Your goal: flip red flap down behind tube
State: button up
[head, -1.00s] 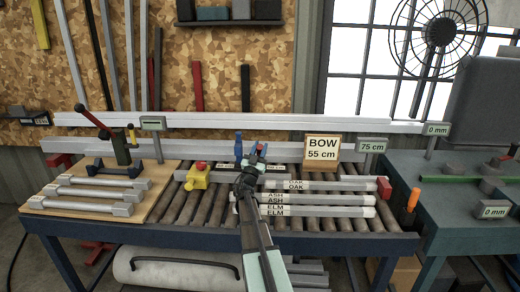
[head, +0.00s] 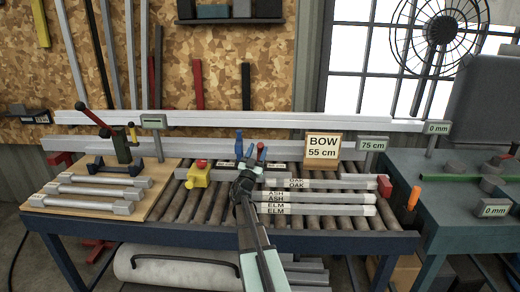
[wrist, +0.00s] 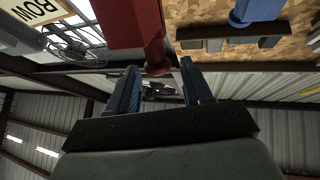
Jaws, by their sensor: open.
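The red flap (wrist: 135,22) shows large at the top of the wrist view, with a round red knob hanging from it toward the gap between my fingertips. In the head view only a small bit of red shows at the fingers, mostly hidden. My gripper (head: 257,155) is open at the back of the roller table; its two blue fingers (wrist: 160,68) are apart with nothing clearly between them. I cannot tell whether a finger touches the knob. A grey tube (head: 325,184) labelled OAK lies across the rollers, in front of the fingertips.
A blue upright piece (head: 239,146) stands just left of my fingers. A yellow block with a red button (head: 198,175) is further left. The BOW 55 cm sign (head: 322,147) stands to the right. A red end block (head: 384,187) is at the tubes' right end.

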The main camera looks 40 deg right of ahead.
jog(key=s+a, duration=0.4)
jog(key=a, duration=0.4)
jog(key=shift+s+a, duration=0.3)
jog(key=shift+o, duration=0.2)
jog(key=s+d+r+m+g, duration=0.2)
jog(key=s+r+m+g, duration=0.1)
jog(key=r+m, duration=0.3)
jog(key=shift+w+f+n+t+y, duration=0.6)
jog(key=shift+w+f+n+y, duration=0.85)
jog(key=shift+f+n+y, duration=1.85)
jog(key=shift+n, duration=0.3)
jog(key=x, duration=0.4)
jog(key=r+x, duration=0.1)
jog(key=x, duration=0.8)
jog(key=shift+r, duration=0.15)
